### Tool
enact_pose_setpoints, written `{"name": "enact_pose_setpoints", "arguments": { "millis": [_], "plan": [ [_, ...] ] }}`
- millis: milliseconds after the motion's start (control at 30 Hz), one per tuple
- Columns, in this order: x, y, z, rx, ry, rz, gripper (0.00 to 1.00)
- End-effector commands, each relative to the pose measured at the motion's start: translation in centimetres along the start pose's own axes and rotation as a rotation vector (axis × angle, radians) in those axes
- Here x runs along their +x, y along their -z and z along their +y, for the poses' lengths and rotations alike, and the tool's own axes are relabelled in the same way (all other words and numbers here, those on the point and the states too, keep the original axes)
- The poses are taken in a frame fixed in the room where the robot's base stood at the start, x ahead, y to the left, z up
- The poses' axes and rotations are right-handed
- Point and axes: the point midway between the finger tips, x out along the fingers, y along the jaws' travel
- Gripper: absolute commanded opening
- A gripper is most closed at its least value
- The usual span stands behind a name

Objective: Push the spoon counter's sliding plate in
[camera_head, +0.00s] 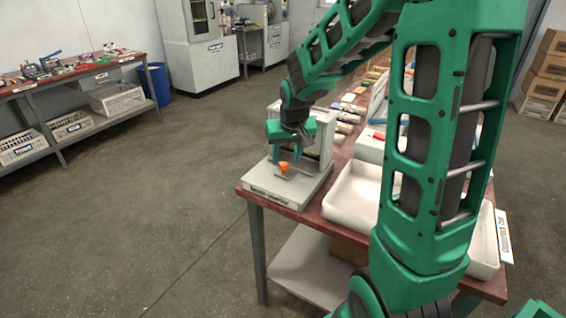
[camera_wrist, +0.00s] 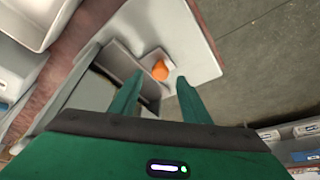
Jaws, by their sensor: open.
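The spoon counter (camera_head: 262,188) is a pale grey machine on the left corner of the red-brown table, with a label on its front edge. Its flat base also shows in the wrist view (camera_wrist: 196,42). My gripper (camera_head: 284,156) is over the front of the counter, fingers apart and empty. In the wrist view my gripper (camera_wrist: 158,82) points down at the counter. I cannot tell whether a finger touches the plate.
A white tray (camera_head: 345,205) stands on the table (camera_head: 330,232) right of the counter. Several small items line the table behind it. My arm hides part of the table. The floor left of the table is clear. Another bench (camera_head: 75,75) stands at the far left.

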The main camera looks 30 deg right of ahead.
Motion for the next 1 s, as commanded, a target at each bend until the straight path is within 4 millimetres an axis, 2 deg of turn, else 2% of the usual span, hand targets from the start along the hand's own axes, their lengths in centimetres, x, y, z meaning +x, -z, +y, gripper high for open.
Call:
{"name": "enact_pose_setpoints", "arguments": {
  "millis": [100, 233, 633, 800, 1000],
  "plan": [
    [1.6, -0.1, 0.0, 0.000, 0.000, -0.002, 0.43],
    [2.6, -0.1, 0.0, 0.000, 0.000, -0.002, 0.43],
    [3.1, 0.0, 0.0, 0.000, 0.000, 0.000, 0.43],
    [3.1, 0.0, 0.0, 0.000, 0.000, 0.000, 0.02],
    [3.3, 0.3, 0.2, 0.000, 0.000, 0.000, 0.00]
  ]
}}
